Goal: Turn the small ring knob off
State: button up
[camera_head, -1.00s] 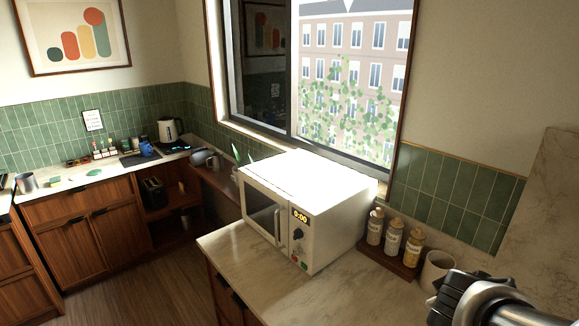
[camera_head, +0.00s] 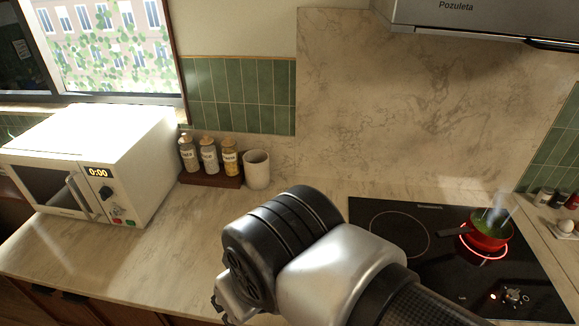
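A black glass cooktop (camera_head: 405,262) is set in the marble counter at the right. A red pot (camera_head: 487,232) with green contents and steam stands on its right ring, and a red glow shows around the pot's base. Dark knobs (camera_head: 514,296) sit at the cooktop's front right, with a small red light beside them; I cannot tell which one is the small ring knob. My arm crosses the lower middle. My gripper (camera_head: 226,304) shows only in part below my wrist, over the counter left of the cooktop and well away from the knobs. Its fingers are mostly hidden.
A white microwave (camera_head: 130,165) stands at the left. Several labelled bottles (camera_head: 208,156) on a wooden tray and a white cup (camera_head: 257,170) stand against the back wall. A range hood (camera_head: 470,18) hangs above the cooktop. Small jars (camera_head: 545,196) stand at the far right.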

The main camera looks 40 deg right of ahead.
aim_at(511, 296)
jog(key=z, duration=3.35)
jog(key=i+l, duration=0.15)
jog(key=l, duration=0.15)
jog(key=i+l, duration=0.2)
jog(key=l, duration=0.15)
jog(key=i+l, duration=0.15)
jog(key=l, duration=0.15)
jog(key=i+l, duration=0.2)
jog(key=l+u, duration=0.05)
jog(key=l, duration=0.05)
